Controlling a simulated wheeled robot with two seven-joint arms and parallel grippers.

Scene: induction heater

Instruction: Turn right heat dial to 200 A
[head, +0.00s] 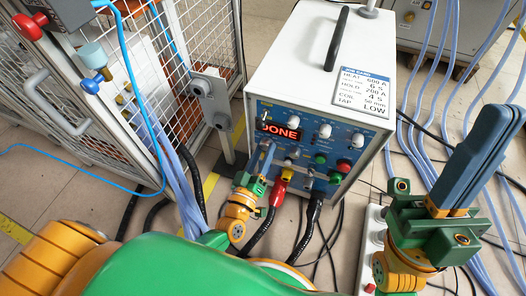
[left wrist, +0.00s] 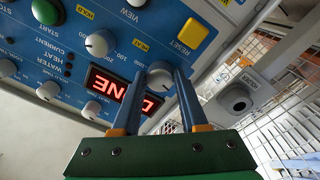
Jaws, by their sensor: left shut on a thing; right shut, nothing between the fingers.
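The induction heater (head: 312,75) is a white box with a blue front panel; its red display (head: 279,130) reads DONE. My left gripper (head: 270,147) reaches the panel just below the display. In the left wrist view, its blue fingers (left wrist: 158,88) are shut around a grey dial (left wrist: 159,75) beside the display, with HEAT and 100, 200, 300 printed near. The dial's pointer cannot be read. Another grey dial (left wrist: 100,43), near a HOLD label, is free. My right gripper (head: 505,115) is shut and empty, held up at the right, away from the panel.
A card (head: 362,88) on the heater's top lists HEAT 600 A and HOLD 200 A. A yellow button (left wrist: 193,33) sits near the held dial. Red and black cables (head: 280,192) leave the panel's lower edge. A wire cage (head: 195,50) stands left; blue hoses (head: 435,60) hang right.

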